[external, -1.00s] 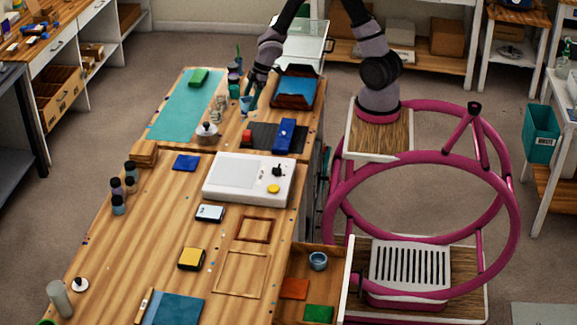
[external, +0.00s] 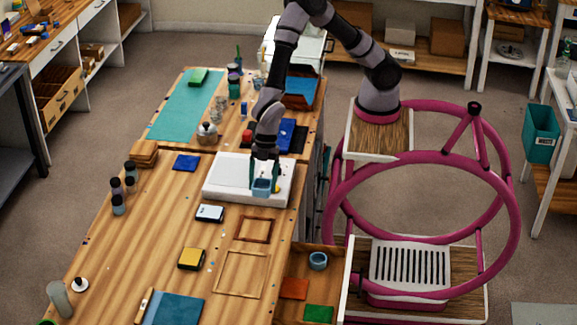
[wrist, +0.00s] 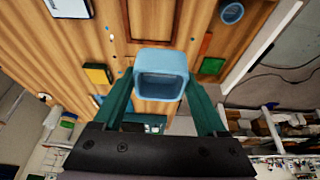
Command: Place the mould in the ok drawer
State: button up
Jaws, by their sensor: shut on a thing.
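My gripper (external: 264,178) is shut on a small light-blue square mould (external: 261,188), in the air over the white machine on the bench. In the wrist view the hollow mould (wrist: 161,75) sits between the teal fingers of my gripper (wrist: 160,88). An open wooden drawer (external: 333,262) sticks out from the bench's right side, lower right of the mould. It holds a round blue cup (external: 318,261), an orange pad (external: 294,289) and a green pad (external: 318,313). I see no readable label on it.
The white machine (external: 223,172) lies beneath my gripper. Two wooden frames (external: 240,274) lie on the bench between it and the drawer's left side. A yellow block (external: 191,258) and a white-topped block (external: 210,213) lie further left. The drawer has bare floor around its contents.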

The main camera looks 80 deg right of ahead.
jog(key=s+a+n+g, duration=0.1)
jog(key=s+a+n, duration=0.2)
jog(key=s+a, duration=0.7)
jog(key=n+g, duration=0.1)
jog(key=n, duration=0.1)
send_over(326, 294)
jog(key=d, duration=0.1)
jog(key=shift+h, duration=0.3)
jog(key=f, duration=2.4)
jog(key=shift+w+d, duration=0.25)
jog(key=shift+w, duration=0.05)
jog(key=shift+f, duration=2.05)
jog(key=shift+f, duration=0.15)
jog(key=o, duration=1.2)
jog(key=shift+o, duration=0.2)
jog(key=v, duration=1.2)
